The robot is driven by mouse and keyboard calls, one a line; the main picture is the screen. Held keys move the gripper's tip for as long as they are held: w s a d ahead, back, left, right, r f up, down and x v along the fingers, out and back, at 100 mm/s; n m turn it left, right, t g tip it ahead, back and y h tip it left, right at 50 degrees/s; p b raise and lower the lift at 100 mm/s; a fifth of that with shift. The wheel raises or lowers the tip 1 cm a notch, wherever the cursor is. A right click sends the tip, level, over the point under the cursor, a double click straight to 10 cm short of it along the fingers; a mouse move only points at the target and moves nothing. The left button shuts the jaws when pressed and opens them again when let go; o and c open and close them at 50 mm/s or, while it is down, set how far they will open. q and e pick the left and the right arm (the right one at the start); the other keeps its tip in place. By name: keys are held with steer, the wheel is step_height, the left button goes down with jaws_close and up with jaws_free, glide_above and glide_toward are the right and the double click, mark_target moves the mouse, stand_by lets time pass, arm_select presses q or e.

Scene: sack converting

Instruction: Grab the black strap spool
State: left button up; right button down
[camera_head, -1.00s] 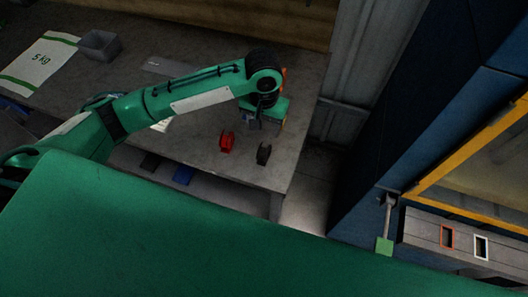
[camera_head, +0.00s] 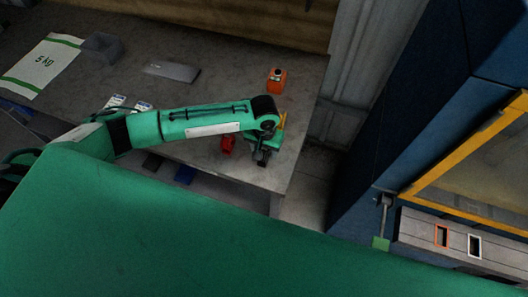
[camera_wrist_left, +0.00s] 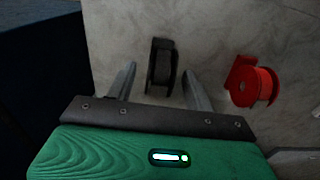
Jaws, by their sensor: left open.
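The black strap spool (camera_wrist_left: 161,64) stands on the grey table, upright in the left wrist view. My left gripper (camera_wrist_left: 160,82) is open, with one finger on each side of the spool's near part. A gap shows between the spool and each finger. In the head view my left gripper (camera_head: 262,153) is over the spool's place near the table's front right corner and largely hides it. My right gripper is not in view.
A red spool (camera_head: 228,144) stands just left of the gripper; it also shows in the left wrist view (camera_wrist_left: 262,86). An orange device (camera_head: 277,80) is farther back. A grey bin (camera_head: 102,47), a 5 kg sack (camera_head: 42,66) and a metal plate (camera_head: 172,71) lie to the left.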

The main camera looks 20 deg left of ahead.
arm_select(q)
steer(key=shift+f, duration=0.25)
steer(key=c, duration=1.1)
steer(key=shift+r, duration=0.1)
